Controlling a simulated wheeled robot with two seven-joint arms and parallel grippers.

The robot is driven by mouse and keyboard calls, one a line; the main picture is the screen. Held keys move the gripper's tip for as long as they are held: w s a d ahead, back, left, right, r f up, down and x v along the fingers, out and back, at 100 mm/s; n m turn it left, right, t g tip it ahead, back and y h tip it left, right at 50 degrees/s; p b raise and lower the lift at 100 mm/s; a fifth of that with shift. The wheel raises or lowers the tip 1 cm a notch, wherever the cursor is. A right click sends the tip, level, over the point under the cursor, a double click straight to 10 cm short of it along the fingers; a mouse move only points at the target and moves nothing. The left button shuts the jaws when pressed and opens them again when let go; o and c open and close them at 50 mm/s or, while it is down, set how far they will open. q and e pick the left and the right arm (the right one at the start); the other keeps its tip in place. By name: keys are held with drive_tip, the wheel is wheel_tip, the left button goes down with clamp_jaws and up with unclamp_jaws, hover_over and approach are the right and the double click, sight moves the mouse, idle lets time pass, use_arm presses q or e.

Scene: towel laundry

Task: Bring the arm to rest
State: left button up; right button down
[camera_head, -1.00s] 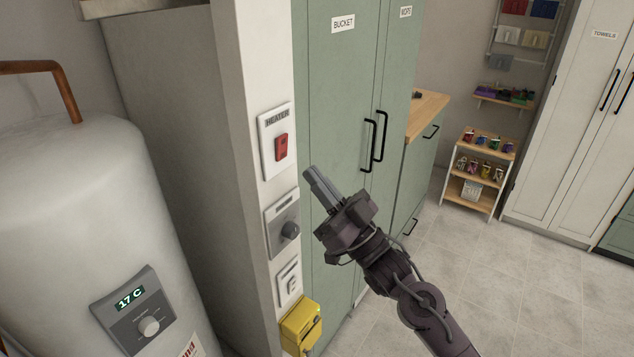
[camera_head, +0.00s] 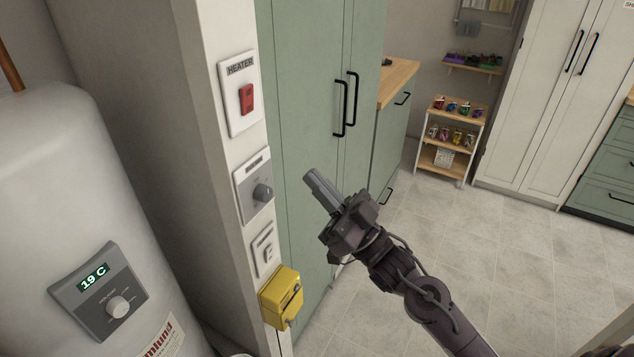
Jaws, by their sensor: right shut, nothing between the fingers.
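My right gripper (camera_head: 318,186) is in the middle of the view, its arm coming in from the lower right. Its fingers are shut and hold nothing. It is in front of the green cabinet (camera_head: 305,90), to the right of the wall panels, and looks apart from them. My left gripper is not in view. The heater switch (camera_head: 246,99) is a red rocker on a white plate marked HEATER. Below it is a grey dial panel (camera_head: 254,187).
A white water tank (camera_head: 60,190) stands at the left; its display (camera_head: 95,277) reads 19 C. A yellow box (camera_head: 281,297) juts from the wall post. A small shelf cart (camera_head: 450,137) and white cabinets (camera_head: 547,100) stand at the back. The tiled floor (camera_head: 500,260) at right is clear.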

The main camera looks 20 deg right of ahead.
drive_tip(key=w+d+f+m+h, duration=0.1)
drive_tip(key=w+f+m+h, duration=0.15)
drive_tip(key=f, duration=0.45)
drive_tip(key=w+d+f+m+g+h, duration=0.15)
drive_tip(key=f+h, duration=0.25)
drive_tip(key=f, duration=0.4)
drive_tip(key=w+d+f+m+h, duration=0.2)
drive_tip(key=f+h, duration=0.1)
drive_tip(key=f, duration=0.4)
drive_tip(key=s+d+f+m+g+h, duration=0.1)
drive_tip(key=s+f+g+h, duration=0.15)
drive_tip(key=f, duration=1.05)
drive_tip(key=s+d+f+g+h, duration=0.1)
drive_tip(key=s+f+g+h, duration=0.2)
drive_tip(key=f, duration=0.9)
drive_tip(key=s+f+g, duration=0.3)
drive_tip(key=s+f, duration=0.6)
drive_tip(key=f, duration=0.1)
drive_tip(key=s+a+f+n+g, duration=0.1)
drive_tip(key=s+f+g, duration=0.4)
drive_tip(key=s, duration=1)
drive_tip(key=s+a+f+g+h, duration=0.1)
drive_tip(key=s+f+g, duration=0.3)
drive_tip(key=s+f, duration=0.7)
drive_tip(key=s, duration=0.3)
drive_tip(key=shift+s+a+f+n+g, duration=0.15)
drive_tip(key=shift+s+f+n+g, duration=0.1)
drive_tip(key=shift+s+n+g, duration=0.15)
